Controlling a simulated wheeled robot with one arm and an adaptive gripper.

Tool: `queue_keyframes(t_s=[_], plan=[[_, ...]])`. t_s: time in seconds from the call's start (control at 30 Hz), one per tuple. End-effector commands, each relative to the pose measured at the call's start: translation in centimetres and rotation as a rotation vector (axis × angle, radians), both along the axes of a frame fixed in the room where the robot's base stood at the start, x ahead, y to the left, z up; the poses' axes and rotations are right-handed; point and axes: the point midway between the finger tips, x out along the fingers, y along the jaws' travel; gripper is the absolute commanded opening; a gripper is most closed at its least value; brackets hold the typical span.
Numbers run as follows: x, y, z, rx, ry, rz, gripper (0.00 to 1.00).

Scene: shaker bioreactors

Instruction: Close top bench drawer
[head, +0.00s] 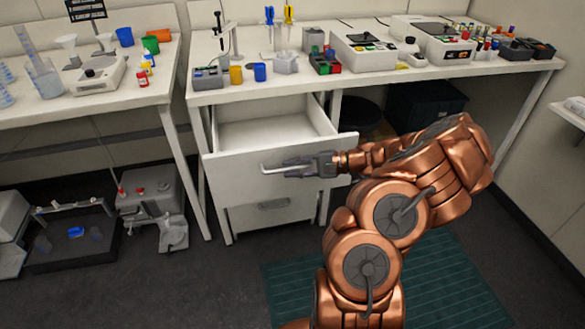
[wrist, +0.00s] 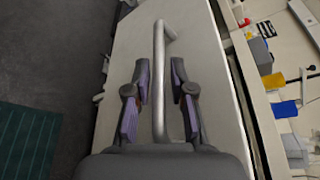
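The top bench drawer (head: 232,170) is pulled out from under the right bench, and its empty white inside shows in the head view. Its bar handle (head: 277,168) is on the front panel. My gripper (head: 290,166) is at the handle, in front of the panel. In the wrist view the drawer front (wrist: 205,75) fills the middle, and the handle (wrist: 159,85) runs between the two fingers of my gripper (wrist: 160,88). The fingers are apart with a gap on each side of the bar. The lower drawer (head: 273,205) is shut.
The bench top (head: 380,85) carries pipettes, tube racks and instruments above the drawer. A dark box (head: 432,105) and a round dark object stand under the bench. A green mat (head: 440,270) lies on the floor. Equipment sits on the floor at left.

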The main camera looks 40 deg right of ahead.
Motion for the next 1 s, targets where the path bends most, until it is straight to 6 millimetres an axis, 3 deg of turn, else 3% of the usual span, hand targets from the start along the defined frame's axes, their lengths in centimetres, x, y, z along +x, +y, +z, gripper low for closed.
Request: queue_keyframes(t_s=[0.27, 1.0], plan=[[-0.03, 0.00, 0.01, 0.001, 0.000, 0.001, 0.00], [0.60, 0.28, 0.02, 0.002, 0.000, 0.010, 0.00]])
